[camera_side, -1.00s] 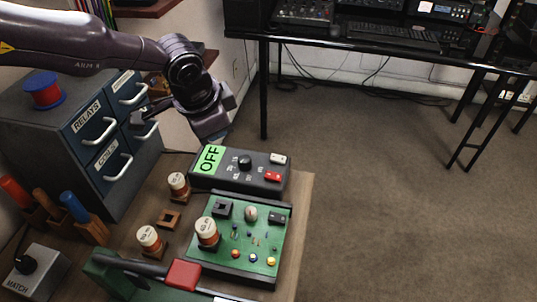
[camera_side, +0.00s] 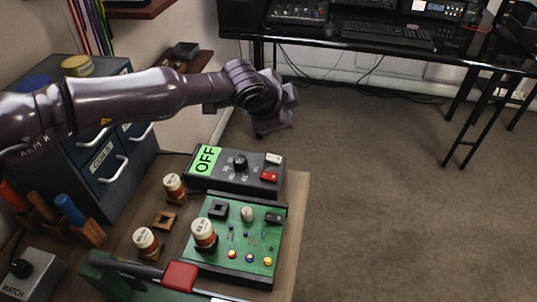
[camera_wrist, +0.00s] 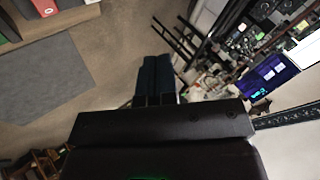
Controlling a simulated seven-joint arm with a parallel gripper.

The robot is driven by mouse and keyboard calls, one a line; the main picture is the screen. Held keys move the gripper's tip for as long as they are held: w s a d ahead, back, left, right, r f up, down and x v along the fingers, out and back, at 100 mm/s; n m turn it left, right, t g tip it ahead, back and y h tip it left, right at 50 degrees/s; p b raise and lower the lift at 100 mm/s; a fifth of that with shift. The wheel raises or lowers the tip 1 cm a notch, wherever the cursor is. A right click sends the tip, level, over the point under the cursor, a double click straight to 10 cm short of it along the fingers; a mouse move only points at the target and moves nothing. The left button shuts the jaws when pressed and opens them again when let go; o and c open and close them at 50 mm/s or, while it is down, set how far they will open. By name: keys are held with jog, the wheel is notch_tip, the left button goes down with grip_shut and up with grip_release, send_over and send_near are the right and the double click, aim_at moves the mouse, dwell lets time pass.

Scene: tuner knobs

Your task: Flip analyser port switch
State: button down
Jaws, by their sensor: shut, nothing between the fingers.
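A dark box (camera_side: 215,183) with a green OFF display (camera_side: 205,160) stands at the back of the bench, in the side view. It has a black knob (camera_side: 240,162), a white switch (camera_side: 273,158) and a red switch (camera_side: 269,177) at its right end. I cannot tell which one is the port switch, or its exact position. My gripper (camera_side: 273,128) hangs above and behind the box's right end, apart from it. In the wrist view its dark fingers (camera_wrist: 153,80) are together, with nothing between them.
A green circuit board (camera_side: 215,240) with a capacitor (camera_side: 203,233) lies in front of the box. More capacitors (camera_side: 174,187) (camera_side: 146,242) stand to its left. A drawer cabinet (camera_side: 115,185) is at the left, partly behind my arm. Open floor (camera_side: 400,200) lies right of the bench.

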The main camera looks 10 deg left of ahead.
aim_at(272, 159)
jog(key=shift+a+f, duration=0.2)
jog(key=shift+f, duration=1.25)
jog(key=shift+a+f, duration=0.2)
jog(key=shift+f, duration=1.25)
jog(key=shift+a+f, duration=0.2)
jog(key=shift+f, duration=1.25)
jog(key=shift+f, duration=0.15)
jog(key=shift+f, duration=0.25)
jog(key=shift+a+f, duration=0.1)
jog(key=shift+f, duration=0.25)
jog(key=shift+r, duration=0.1)
jog(key=shift+r, duration=0.7)
jog(key=shift+d+r, duration=0.25)
jog(key=shift+r, duration=1)
jog(key=shift+d+r, duration=0.2)
jog(key=shift+r, duration=1)
